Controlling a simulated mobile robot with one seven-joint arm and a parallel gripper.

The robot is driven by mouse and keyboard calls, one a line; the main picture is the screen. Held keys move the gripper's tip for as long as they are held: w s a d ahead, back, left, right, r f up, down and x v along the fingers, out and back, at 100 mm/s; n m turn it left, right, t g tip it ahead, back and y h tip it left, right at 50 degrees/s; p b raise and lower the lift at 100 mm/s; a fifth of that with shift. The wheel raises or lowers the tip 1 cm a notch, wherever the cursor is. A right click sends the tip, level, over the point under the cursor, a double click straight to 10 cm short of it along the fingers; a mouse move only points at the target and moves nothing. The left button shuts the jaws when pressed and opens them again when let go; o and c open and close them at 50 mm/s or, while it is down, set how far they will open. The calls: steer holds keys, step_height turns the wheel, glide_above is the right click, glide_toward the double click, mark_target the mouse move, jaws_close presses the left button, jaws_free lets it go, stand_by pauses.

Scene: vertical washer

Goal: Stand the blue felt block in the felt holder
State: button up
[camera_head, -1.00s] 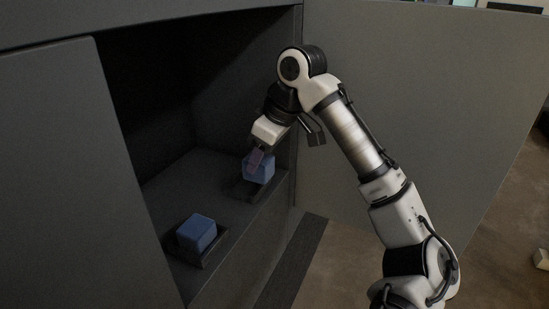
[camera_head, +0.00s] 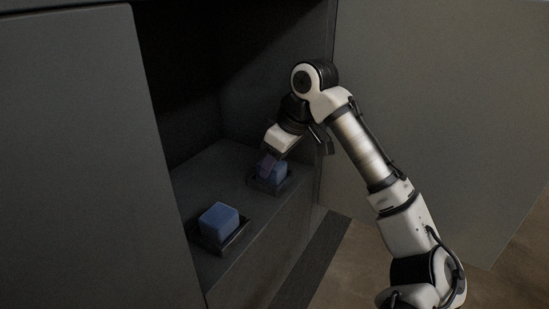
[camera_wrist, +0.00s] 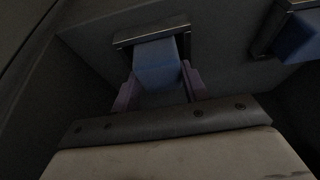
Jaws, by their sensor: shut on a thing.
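A blue felt block (camera_head: 276,175) sits at the far holder, low and roughly upright. My gripper (camera_head: 268,166) is shut on it from above, its purple fingers on either side. In the wrist view the block (camera_wrist: 156,62) shows between the two fingers (camera_wrist: 159,90). The dark holder (camera_head: 285,187) surrounds the block's foot. Its rim (camera_wrist: 150,34) shows behind the block in the wrist view. Whether the block rests on the holder's floor is hidden.
A second blue block (camera_head: 219,222) stands in a second dark holder (camera_head: 238,240) nearer on the same ledge. It also shows at the wrist view's right edge (camera_wrist: 302,38). Grey panels (camera_head: 80,150) flank the dark recess. The ledge between the holders is bare.

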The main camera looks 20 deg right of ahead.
steer(key=o, duration=1)
steer(key=shift+o, duration=0.2)
steer(key=v, duration=1.4)
steer(key=shift+f, duration=0.1)
